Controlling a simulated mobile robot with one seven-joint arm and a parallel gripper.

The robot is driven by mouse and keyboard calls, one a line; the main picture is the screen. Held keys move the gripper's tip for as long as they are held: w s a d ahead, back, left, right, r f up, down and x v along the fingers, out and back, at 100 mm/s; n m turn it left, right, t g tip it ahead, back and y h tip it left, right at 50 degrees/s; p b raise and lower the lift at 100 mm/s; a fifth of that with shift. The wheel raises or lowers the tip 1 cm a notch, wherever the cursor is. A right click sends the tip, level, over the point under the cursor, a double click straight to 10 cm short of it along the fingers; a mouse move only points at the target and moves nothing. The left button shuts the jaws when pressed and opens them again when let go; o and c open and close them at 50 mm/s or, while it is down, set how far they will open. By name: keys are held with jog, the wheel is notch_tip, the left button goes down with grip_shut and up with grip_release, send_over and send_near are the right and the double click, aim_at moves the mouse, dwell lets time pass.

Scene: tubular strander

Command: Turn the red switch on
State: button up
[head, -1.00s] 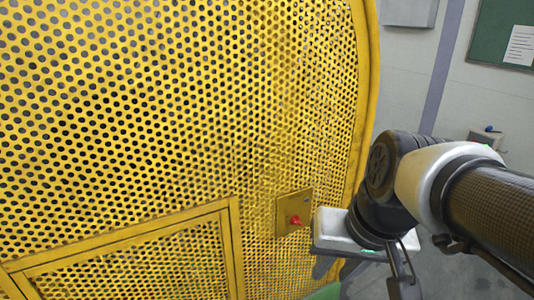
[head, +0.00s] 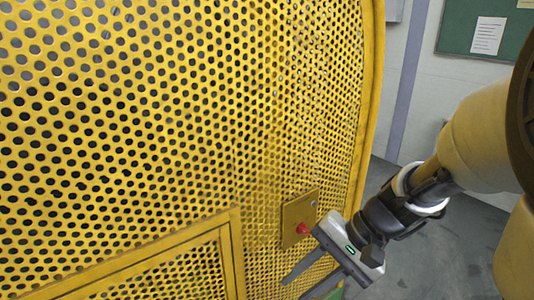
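The red switch (head: 302,229) is a small red knob on a square yellow plate (head: 294,213), which is fixed to the yellow perforated guard. My gripper (head: 294,291) is just below and to the right of the switch. Its two fingers point down and left and stand apart, with nothing seen between them. The upper corner of the gripper body looks close to the knob in the picture; I cannot tell whether they touch. The knob's right edge is near the gripper body, and its turned position is too small to read.
The perforated yellow guard (head: 150,120) fills the left and middle, with a raised framed panel (head: 229,255) at lower left. Grey floor (head: 425,265) lies open to the right. A green board (head: 456,32) with papers hangs on the back wall.

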jog(key=w+d+f+m+t+y+b, duration=0.25)
jog(key=w+f+y+b, duration=0.2)
jog(key=f, duration=0.25)
jog(key=m+t+h+b, duration=0.2)
jog(key=m+t+b, duration=0.4)
jog(key=m+t, duration=0.55)
send_near(306, 232)
jog(key=shift+n+t+y, duration=0.25)
jog(key=shift+n+t, duration=0.05)
jog(key=shift+n, duration=0.1)
jog(key=x, duration=0.2)
jog(key=b+x, duration=0.1)
jog(key=x, duration=0.2)
jog(key=f+b+x, duration=0.1)
jog(key=x, duration=0.2)
jog(key=shift+w+d, duration=0.1)
grip_shut()
